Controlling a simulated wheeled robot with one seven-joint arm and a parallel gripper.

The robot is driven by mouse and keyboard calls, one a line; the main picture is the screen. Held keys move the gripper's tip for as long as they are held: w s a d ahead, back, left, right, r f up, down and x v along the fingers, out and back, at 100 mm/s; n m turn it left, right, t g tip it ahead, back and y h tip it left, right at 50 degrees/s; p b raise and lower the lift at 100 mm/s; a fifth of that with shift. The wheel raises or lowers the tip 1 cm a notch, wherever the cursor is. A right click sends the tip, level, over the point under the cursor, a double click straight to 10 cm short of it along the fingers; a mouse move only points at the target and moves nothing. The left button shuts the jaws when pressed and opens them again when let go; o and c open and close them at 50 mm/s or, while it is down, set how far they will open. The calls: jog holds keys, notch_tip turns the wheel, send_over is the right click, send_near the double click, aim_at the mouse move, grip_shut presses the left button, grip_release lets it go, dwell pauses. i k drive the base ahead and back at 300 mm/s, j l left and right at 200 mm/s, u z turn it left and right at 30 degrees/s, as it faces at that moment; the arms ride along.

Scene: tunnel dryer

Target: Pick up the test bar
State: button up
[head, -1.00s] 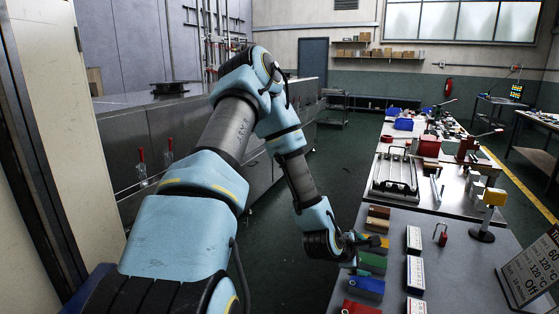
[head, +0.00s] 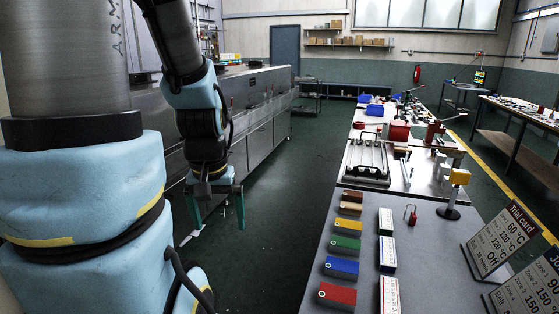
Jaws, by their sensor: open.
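Several coloured bars with a round mark at one end lie in a column along the left part of the grey table (head: 440,275). They include a brown bar (head: 351,197), a yellow bar (head: 348,226), a green bar (head: 344,245), a blue bar (head: 341,268) and a red bar (head: 337,295) nearest me. I cannot tell which one is the test bar. My gripper (head: 217,212) is open and empty, fingers pointing down. It hangs over the floor, left of the table and clear of the bars.
White labelled boxes (head: 387,254) stand right of the bars. A small red-handled item (head: 411,214), a yellow block on a black stand (head: 459,177) and a trial card sign (head: 500,238) are further right. A second bench (head: 420,180) with a tray rack adjoins behind. The dark floor (head: 275,220) is clear.

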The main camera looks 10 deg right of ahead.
aim_at(385, 226)
jog(key=i+j, duration=0.1)
jog(key=i, duration=0.9)
jog(key=i+j+z, duration=0.1)
jog(key=i+z, duration=0.25)
jog(key=i+j+z, duration=0.5)
jog(key=i+z, duration=0.35)
jog(key=z, duration=0.2)
jog(key=i+j+z, duration=0.1)
jog(key=z, duration=0.3)
jog(key=i+j+z, duration=0.15)
jog(key=z, duration=0.3)
jog(key=i+j, duration=0.05)
